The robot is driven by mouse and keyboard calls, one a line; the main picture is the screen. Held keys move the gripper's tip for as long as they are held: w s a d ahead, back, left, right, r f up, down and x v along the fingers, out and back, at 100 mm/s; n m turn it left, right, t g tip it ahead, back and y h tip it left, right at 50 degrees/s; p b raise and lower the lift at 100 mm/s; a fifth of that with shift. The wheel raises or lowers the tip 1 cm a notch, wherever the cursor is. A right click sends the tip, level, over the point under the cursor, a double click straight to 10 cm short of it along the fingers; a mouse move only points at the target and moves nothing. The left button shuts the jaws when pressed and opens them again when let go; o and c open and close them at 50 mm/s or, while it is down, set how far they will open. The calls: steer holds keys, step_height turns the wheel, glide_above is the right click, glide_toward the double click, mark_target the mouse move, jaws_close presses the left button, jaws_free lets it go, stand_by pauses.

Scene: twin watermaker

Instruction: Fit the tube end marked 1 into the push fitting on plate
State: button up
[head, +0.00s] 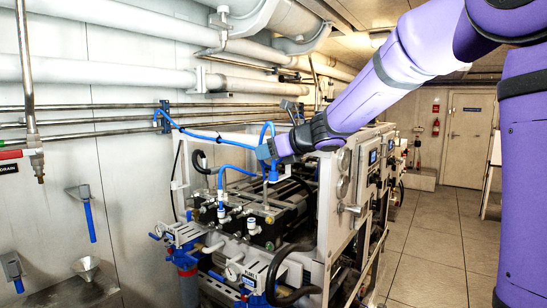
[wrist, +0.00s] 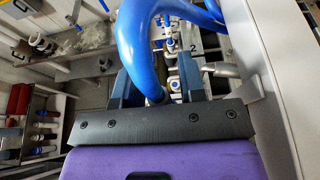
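My gripper (head: 267,161) is above the black valve blocks in the head view. In the wrist view its two dark blue fingers (wrist: 158,78) stand apart, with white fittings showing through the gap. A thick blue tube (wrist: 137,45) passes close to the camera, and its lower part runs down between the fingers. The tube (head: 202,135) also shows in the head view. I cannot read a 1 on any tube end. A pale plate (wrist: 211,44) marked 2 lies beyond the right finger.
A second blue tube stretch (head: 221,180) curves down to the left fittings. A wall bracket (head: 163,116) carries tube at the left. The light equipment cabinet (head: 340,190) stands close to the right of the gripper. The floor (head: 440,230) at right is clear.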

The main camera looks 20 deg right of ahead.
jaws_close()
steer(key=shift+r, duration=0.1)
steer(key=r, duration=0.3)
steer(key=shift+s+d+r, duration=0.25)
steer(key=shift+s+d, duration=0.05)
steer(key=shift+s, duration=0.05)
steer(key=s+d+r, duration=0.1)
steer(key=s+d, duration=0.8)
steer(key=s, duration=0.3)
steer(key=shift+s+r, duration=0.15)
